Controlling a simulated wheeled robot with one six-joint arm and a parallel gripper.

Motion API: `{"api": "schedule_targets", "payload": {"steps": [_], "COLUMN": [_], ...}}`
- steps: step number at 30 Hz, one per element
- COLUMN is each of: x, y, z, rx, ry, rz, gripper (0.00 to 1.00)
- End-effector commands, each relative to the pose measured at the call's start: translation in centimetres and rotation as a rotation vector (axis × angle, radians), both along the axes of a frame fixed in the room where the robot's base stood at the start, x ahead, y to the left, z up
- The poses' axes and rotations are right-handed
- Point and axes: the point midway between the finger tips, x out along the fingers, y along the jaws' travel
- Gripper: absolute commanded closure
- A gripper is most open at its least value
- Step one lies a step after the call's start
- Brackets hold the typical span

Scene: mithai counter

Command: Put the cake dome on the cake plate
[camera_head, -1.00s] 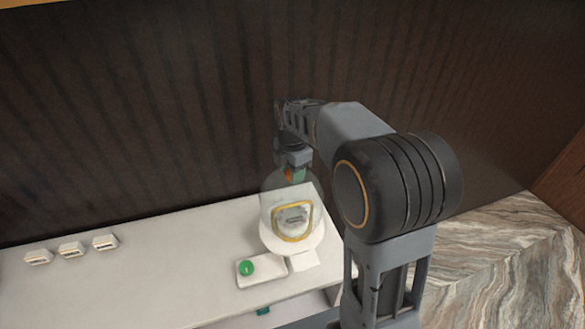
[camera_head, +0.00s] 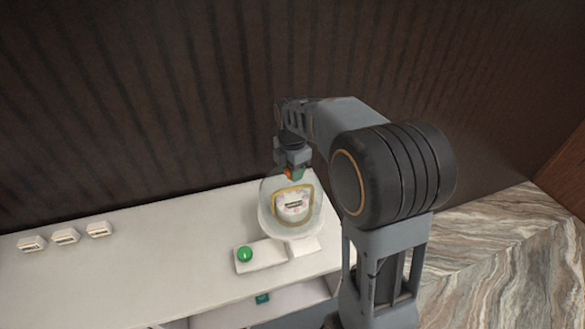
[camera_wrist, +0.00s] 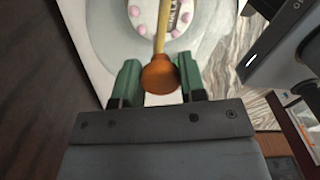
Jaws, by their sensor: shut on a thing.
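My gripper (camera_head: 293,173) points down with its green fingers on both sides of the orange knob (camera_wrist: 160,74) of the cake dome. The clear dome (camera_head: 268,198) hangs from the knob and overlaps the cake plate in the head view. The white cake plate (camera_head: 288,234) stands on the counter, with a white cake (camera_head: 293,208) on it. The wrist view shows pink dots and dark lettering on the cake (camera_wrist: 176,28). A gold band (camera_head: 278,191) shows on or through the dome. I cannot tell whether the dome's rim touches the plate.
A small white block with a green round top (camera_head: 244,254) stands just left of the plate on the white counter (camera_head: 150,255). Several small white tags (camera_head: 65,236) line the counter's far left. A dark ribbed wall (camera_head: 150,100) rises behind. The middle left of the counter is clear.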

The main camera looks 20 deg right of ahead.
Motion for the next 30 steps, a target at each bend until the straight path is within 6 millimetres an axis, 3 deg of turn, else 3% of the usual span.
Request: {"api": "schedule_targets", "payload": {"steps": [25,26,30], "x": [0.0,0.0,0.0], "y": [0.0,0.0,0.0], "z": [-1.2,-1.1,-1.1], "rx": [0.0,0.0,0.0], "ry": [0.0,0.0,0.0], "rz": [0.0,0.0,0.0], "gripper": [1.0,0.59,0.46]}}
